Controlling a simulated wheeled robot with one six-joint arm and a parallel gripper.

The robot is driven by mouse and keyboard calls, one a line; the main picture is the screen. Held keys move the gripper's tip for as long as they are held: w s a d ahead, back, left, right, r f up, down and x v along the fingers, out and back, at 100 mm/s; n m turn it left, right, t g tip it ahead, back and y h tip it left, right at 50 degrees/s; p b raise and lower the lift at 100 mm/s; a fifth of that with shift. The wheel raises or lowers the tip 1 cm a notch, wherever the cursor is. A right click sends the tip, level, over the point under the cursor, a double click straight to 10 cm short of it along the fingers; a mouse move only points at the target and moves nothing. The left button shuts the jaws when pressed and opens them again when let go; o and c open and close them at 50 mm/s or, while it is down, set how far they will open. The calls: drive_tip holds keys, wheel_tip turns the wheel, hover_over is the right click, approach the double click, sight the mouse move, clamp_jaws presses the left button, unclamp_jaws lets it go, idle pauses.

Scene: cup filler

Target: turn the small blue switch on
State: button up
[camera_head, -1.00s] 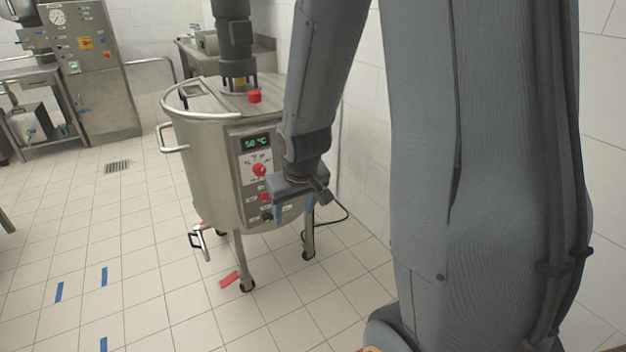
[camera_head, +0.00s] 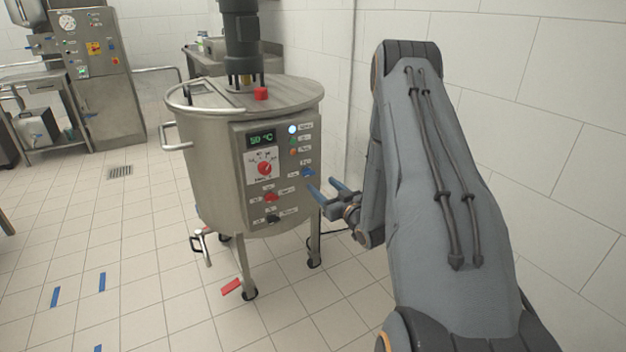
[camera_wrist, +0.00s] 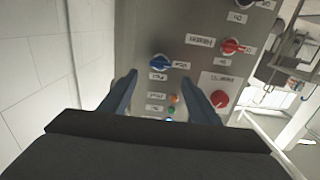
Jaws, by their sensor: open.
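The small blue switch (camera_head: 308,172) is on the right side of the control panel on the steel tank, below the indicator lights. In the wrist view the blue switch (camera_wrist: 160,62) appears between and just beyond my fingertips, with small labels beside it. My gripper (camera_head: 324,187) is open and empty, a little in front of the panel and slightly below and right of the switch in the head view. Its two blue-grey fingers (camera_wrist: 160,74) also show in the wrist view, spread apart. I cannot tell that either finger touches the switch.
The panel (camera_head: 240,200) also carries a red dial (camera_head: 264,168), a red switch (camera_head: 270,197), a black switch (camera_head: 272,219) and a display reading about 50 °C (camera_head: 261,139). A white tiled wall (camera_head: 540,110) is at right. Open tiled floor lies at left.

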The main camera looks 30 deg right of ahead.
sight(310, 174)
drive_tip(key=w, duration=0.7)
drive_tip(key=shift+w+a+r, duration=0.1)
drive_tip(key=shift+w, duration=0.15)
drive_tip(key=shift+c, duration=0.4)
drive_tip(key=c, duration=1)
